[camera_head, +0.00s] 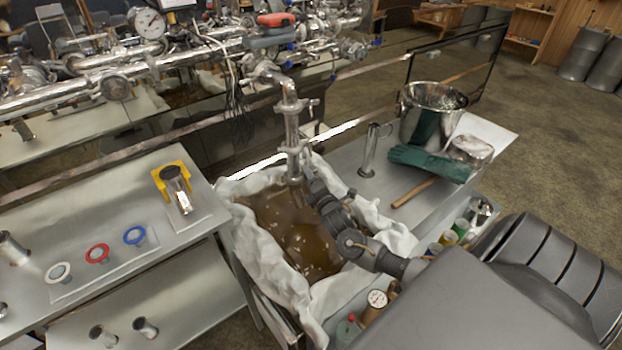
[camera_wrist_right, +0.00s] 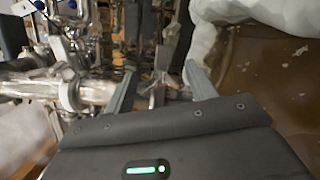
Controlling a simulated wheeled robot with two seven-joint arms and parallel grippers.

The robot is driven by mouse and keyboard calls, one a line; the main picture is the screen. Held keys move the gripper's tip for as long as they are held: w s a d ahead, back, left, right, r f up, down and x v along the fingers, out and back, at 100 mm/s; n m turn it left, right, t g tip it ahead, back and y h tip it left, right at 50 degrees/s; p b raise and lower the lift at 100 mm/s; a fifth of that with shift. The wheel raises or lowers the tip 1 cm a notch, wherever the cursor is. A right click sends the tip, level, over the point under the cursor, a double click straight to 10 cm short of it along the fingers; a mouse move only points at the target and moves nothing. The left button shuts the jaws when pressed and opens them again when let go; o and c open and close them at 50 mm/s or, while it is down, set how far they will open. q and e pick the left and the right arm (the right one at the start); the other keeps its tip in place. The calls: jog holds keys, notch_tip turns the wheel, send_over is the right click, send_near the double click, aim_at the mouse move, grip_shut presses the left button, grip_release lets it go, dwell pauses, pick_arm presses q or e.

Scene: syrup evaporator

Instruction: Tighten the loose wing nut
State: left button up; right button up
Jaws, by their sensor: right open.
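A vertical steel pipe (camera_head: 292,130) drops from the overhead pipework into a cloth-lined tank of brown liquid (camera_head: 290,228). A clamp fitting with a side piece (camera_head: 308,103) sits on its upper part. My right gripper (camera_head: 307,170) is beside the lower pipe end, above the tank. In the right wrist view my right gripper (camera_wrist_right: 160,88) is open, its two fingers apart. A small metal piece, possibly the wing nut (camera_wrist_right: 158,92), shows between the fingers, apart from both as far as I can see. It is too blurred to tell how loose it is. My left gripper is out of view.
White cloth (camera_head: 262,262) drapes the tank rim. The left bench (camera_head: 100,215) holds coloured ring gaskets (camera_head: 98,253) and a yellow holder (camera_head: 172,178). The right bench has a metal bucket (camera_head: 430,112), green gloves (camera_head: 430,163) and a wooden-handled tool (camera_head: 413,192). A wall gauge (camera_head: 148,23) tops the pipework.

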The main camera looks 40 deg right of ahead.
jog(key=shift+c, duration=0.4)
jog(key=c, duration=0.6)
jog(key=shift+m+p, duration=0.3)
jog(key=shift+m, duration=0.3)
jog(key=shift+c, duration=0.2)
jog(key=shift+m, duration=1)
jog(key=o, duration=0.7)
jog(key=v, duration=1)
jog(key=shift+s+a+b, duration=0.1)
jog(key=shift+s+b, duration=0.2)
jog(key=shift+s, duration=0.1)
